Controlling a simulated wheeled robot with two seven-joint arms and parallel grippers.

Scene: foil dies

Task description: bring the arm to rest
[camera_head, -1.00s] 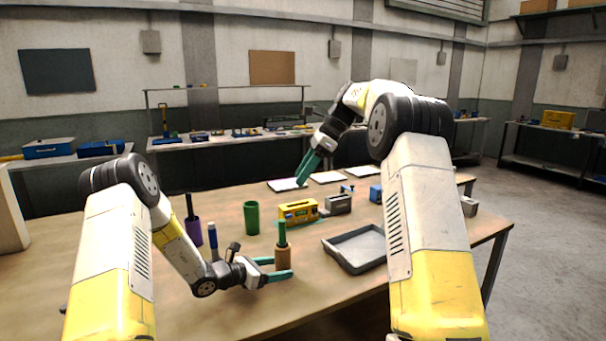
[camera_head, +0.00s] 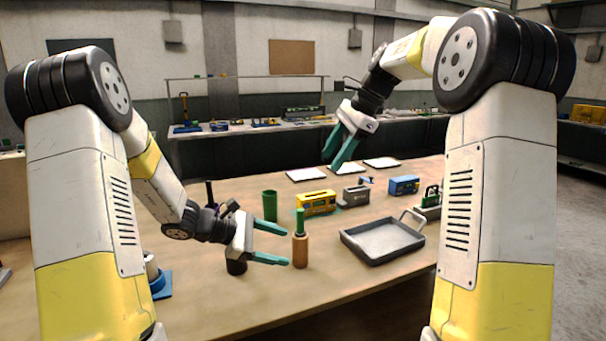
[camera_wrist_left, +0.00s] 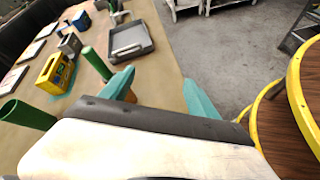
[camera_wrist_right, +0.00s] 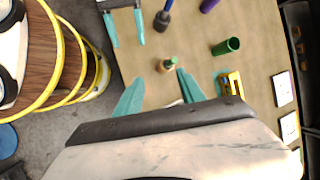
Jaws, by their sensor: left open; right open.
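My left gripper (camera_head: 272,244) is open over the near side of the wooden table (camera_head: 215,310), its teal fingers pointing right. A tan wooden cylinder (camera_head: 300,251) with a green rod (camera_head: 300,222) stands upright just beyond the fingertips in the head view; whether it lies between them is unclear. In the left wrist view the left fingers (camera_wrist_left: 158,92) are apart. My right gripper (camera_head: 340,148) is raised, open and empty, fingers pointing down and left. In the right wrist view its fingers (camera_wrist_right: 160,92) are spread, with the tan cylinder (camera_wrist_right: 165,66) beyond them.
On the table are a green cup (camera_head: 270,205), a yellow box (camera_head: 318,202), a grey box (camera_head: 355,195), a blue box (camera_head: 404,185) and a grey tray (camera_head: 372,257). White sheets (camera_head: 306,174) lie at the back.

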